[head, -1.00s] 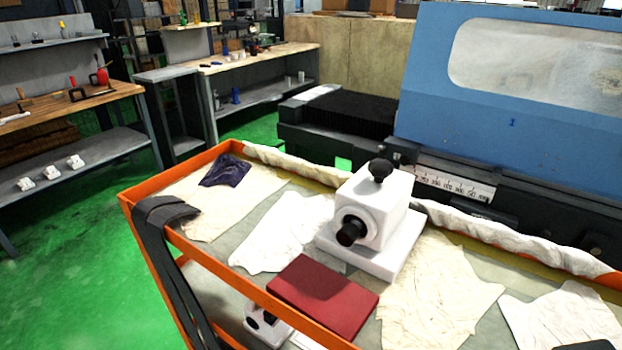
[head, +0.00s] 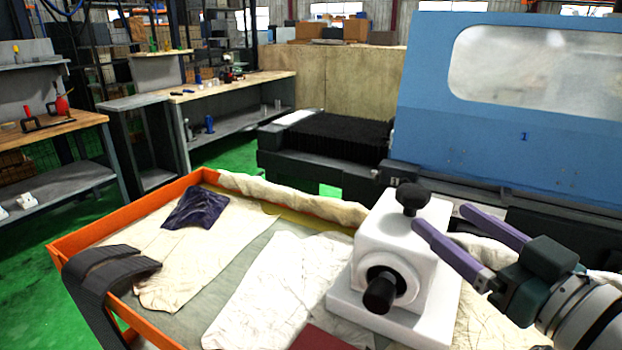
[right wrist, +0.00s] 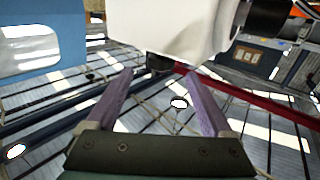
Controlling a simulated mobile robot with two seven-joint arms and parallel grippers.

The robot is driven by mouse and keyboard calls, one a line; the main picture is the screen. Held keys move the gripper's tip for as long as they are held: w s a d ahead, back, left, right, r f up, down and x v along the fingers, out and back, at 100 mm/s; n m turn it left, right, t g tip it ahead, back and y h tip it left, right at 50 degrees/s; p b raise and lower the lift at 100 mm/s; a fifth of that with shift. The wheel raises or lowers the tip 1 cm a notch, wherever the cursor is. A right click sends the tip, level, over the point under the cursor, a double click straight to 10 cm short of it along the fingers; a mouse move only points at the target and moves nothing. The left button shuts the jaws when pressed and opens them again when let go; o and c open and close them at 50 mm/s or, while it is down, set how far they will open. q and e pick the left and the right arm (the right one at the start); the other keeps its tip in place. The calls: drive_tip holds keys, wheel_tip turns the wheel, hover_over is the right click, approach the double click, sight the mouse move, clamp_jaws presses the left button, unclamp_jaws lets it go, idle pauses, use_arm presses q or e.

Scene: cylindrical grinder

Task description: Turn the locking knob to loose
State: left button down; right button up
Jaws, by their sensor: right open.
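A white block-shaped device (head: 433,240) stands on its white base on the cart. It has a black knob (head: 411,199) on top and a black cylindrical knob (head: 380,293) on its front face; no label shows which one locks. My right gripper (head: 440,217) has purple fingers, open and empty, just right of the top knob. In the right wrist view, the fingers (right wrist: 157,76) point towards the white device (right wrist: 185,25), with the dark top knob (right wrist: 160,62) just beyond the fingertips. I cannot tell whether they touch. My left gripper is not in view.
The orange-rimmed cart (head: 130,216) holds pale cloths, a dark purple cloth (head: 196,207) and a dark red item (head: 325,338) at the bottom edge. A blue machine (head: 480,130) stands behind. Workbenches (head: 215,85) stand at the back left. The cart's left half is mostly flat cloth.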

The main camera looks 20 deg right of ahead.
sight(424, 204)
drive_tip(key=w, duration=0.8)
drive_tip(key=shift+a, duration=0.2)
drive_tip(key=shift+c, duration=0.3)
